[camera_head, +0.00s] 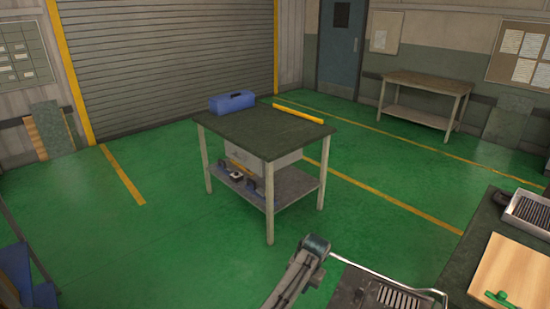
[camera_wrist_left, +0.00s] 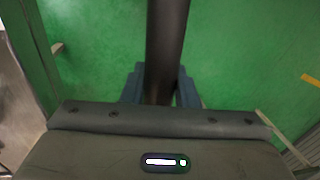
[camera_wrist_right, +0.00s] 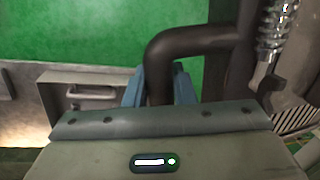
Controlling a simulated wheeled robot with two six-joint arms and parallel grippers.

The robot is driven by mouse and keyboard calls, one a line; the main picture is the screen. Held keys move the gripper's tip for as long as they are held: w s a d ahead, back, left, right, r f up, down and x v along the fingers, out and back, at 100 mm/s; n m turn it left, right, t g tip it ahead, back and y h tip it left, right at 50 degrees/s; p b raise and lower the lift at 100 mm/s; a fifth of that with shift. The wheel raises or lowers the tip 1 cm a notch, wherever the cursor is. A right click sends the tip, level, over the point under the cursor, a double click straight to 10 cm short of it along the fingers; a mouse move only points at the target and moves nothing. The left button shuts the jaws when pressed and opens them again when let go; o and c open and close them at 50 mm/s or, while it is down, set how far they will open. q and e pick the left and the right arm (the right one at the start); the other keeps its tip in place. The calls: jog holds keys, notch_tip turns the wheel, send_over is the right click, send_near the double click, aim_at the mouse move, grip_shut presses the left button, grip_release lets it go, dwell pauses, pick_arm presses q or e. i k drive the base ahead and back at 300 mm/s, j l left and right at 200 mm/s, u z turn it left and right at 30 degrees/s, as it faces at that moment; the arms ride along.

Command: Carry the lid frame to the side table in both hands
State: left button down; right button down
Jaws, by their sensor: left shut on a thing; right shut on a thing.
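In the left wrist view my left gripper (camera_wrist_left: 160,92) has its blue fingers on both sides of a straight dark tube (camera_wrist_left: 167,40), which I take to be part of the lid frame. In the right wrist view my right gripper (camera_wrist_right: 160,88) is shut on the end of a bent dark tube (camera_wrist_right: 190,42). The whole frame is not shown, and I cannot make out either gripper's jaws in the head view. A dark-topped table (camera_head: 260,130) stands mid-floor; a wooden table (camera_head: 425,82) stands by the back wall. Which one is the side table is not clear.
A blue toolbox (camera_head: 232,101) sits on the dark-topped table's back left corner. A slotted dark part with a bright metal rod (camera_head: 385,274) shows at the bottom. A bench (camera_head: 475,240) with a tray (camera_head: 530,212) and board (camera_head: 512,272) is at right. Green floor lies open at left.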

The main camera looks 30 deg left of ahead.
aim_at(266, 126)
jog(key=k+l+z, duration=0.35)
jog(key=l+z, duration=0.2)
jog(key=l, duration=0.2)
jog(key=i+j+u, duration=0.25)
jog(key=j, duration=0.25)
jog(key=i+j+u, duration=0.2)
jog(key=i+j, duration=0.25)
jog(key=i+j+u, duration=0.25)
jog(key=i+j, duration=0.15)
jog(key=i+j+u, duration=0.2)
jog(key=i, duration=0.3)
jog(key=i+j+u, duration=0.25)
jog(key=i, duration=0.25)
jog(key=i+j+u, duration=0.2)
jog(key=i, duration=0.25)
jog(key=i+l+u, duration=0.2)
jog(key=i, duration=0.2)
jog(key=i+l+u, duration=0.2)
jog(key=i, duration=0.25)
jog(key=i+l+u, duration=0.15)
jog(key=l, duration=0.2)
jog(key=i+l+u, duration=0.1)
jog(key=l, duration=0.25)
jog(key=i+l+u, duration=0.15)
jog(key=l, duration=0.25)
jog(key=i+l+u, duration=0.15)
jog(key=l, duration=0.3)
jog(key=i+l+u, duration=0.1)
jog(key=l, duration=0.3)
jog(key=i, duration=0.1)
